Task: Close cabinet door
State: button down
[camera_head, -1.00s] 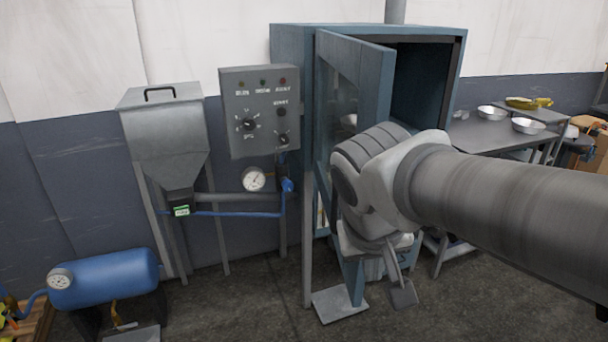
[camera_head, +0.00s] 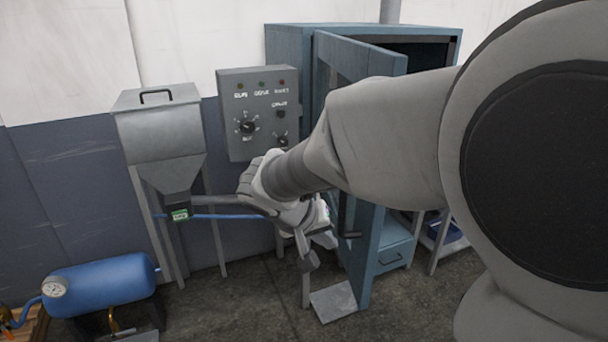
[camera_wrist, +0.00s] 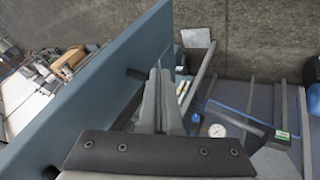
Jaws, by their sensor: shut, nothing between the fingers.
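The blue-grey cabinet (camera_head: 287,45) stands against the wall, with its windowed door (camera_head: 386,64) swung outward and its dark inside partly showing. My arm covers much of the door and opening in the head view. My gripper (camera_head: 308,262) is low on the left, outer side of the door. In the wrist view the door (camera_wrist: 75,95) slants across the left. My gripper (camera_wrist: 162,88) points along its face with fingers together and empty. A dark handle (camera_wrist: 135,73) projects from the door near the fingers; it also shows in the head view (camera_head: 348,235). Contact with the door cannot be told.
A grey control box (camera_head: 250,115) and a metal hopper (camera_head: 160,130) stand left of the cabinet. A blue tank (camera_head: 100,290) is at the lower left. Bare floor (camera_head: 235,305) lies in front.

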aim_at(361, 250)
jog(key=shift+w+d+f+p, duration=0.2)
jog(key=shift+d+f, duration=0.25)
jog(key=shift+d, duration=0.5)
jog(key=shift+w+d+f+p, duration=0.1)
jog(key=shift+w+d+f, duration=0.3)
jog(key=shift+d, duration=0.5)
jog(key=shift+w+d+f+p, duration=0.1)
jog(key=shift+w+d+f, duration=0.1)
jog(key=shift+d+f, duration=0.55)
jog(key=shift+d+r, duration=0.25)
jog(key=shift+d, duration=0.05)
